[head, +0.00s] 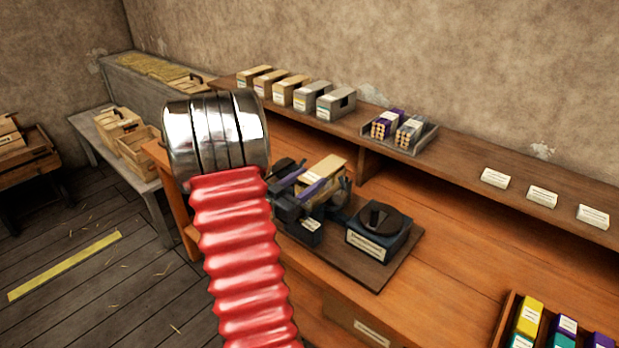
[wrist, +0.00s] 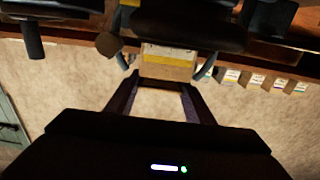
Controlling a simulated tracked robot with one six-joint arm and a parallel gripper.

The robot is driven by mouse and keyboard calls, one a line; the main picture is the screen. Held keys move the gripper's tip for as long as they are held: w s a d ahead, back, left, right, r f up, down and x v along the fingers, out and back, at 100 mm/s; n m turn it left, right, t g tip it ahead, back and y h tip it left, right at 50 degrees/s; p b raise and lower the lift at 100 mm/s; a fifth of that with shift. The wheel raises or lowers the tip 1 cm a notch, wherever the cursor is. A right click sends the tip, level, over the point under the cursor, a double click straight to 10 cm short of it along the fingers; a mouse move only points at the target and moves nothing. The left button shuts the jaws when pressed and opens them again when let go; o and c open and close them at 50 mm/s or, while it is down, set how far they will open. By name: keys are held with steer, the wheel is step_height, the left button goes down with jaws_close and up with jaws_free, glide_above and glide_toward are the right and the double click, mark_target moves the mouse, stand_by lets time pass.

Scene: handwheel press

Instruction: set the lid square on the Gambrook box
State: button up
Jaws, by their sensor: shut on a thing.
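My gripper (head: 316,177) reaches over the bench at the press; its dark purplish fingers also show in the wrist view (wrist: 165,83). It is shut on a tan, box-like piece (head: 325,171), which shows beyond the fingertips with a yellow band in the wrist view (wrist: 170,60). I cannot tell whether this piece is the lid alone or the lid with the box. Dark press parts (head: 300,212) lie close around it and hide its lower part. I cannot read the name Gambrook on any label.
A dark block with a round black knob (head: 380,218) stands right of the press on a board. A shelf behind holds several labelled boxes (head: 290,92), a tray of striped bundles (head: 398,133) and white cards (head: 495,178). A bin of coloured packs (head: 527,318) is at lower right. Bench between is clear.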

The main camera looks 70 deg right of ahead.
steer(key=shift+w+a+f, duration=0.1)
steer(key=shift+a+f, duration=0.05)
steer(key=shift+f, duration=0.25)
steer(key=shift+w+a+f, duration=0.1)
steer(key=shift+f, duration=0.3)
stand_by(0.9)
steer(key=o, duration=1.1)
steer(key=shift+o, duration=0.2)
steer(key=shift+r, duration=0.1)
steer(key=shift+w, duration=0.1)
steer(key=shift+w+a, duration=0.15)
steer(key=shift+a, duration=0.1)
steer(key=v, duration=1.3)
steer(key=shift+a, duration=0.15)
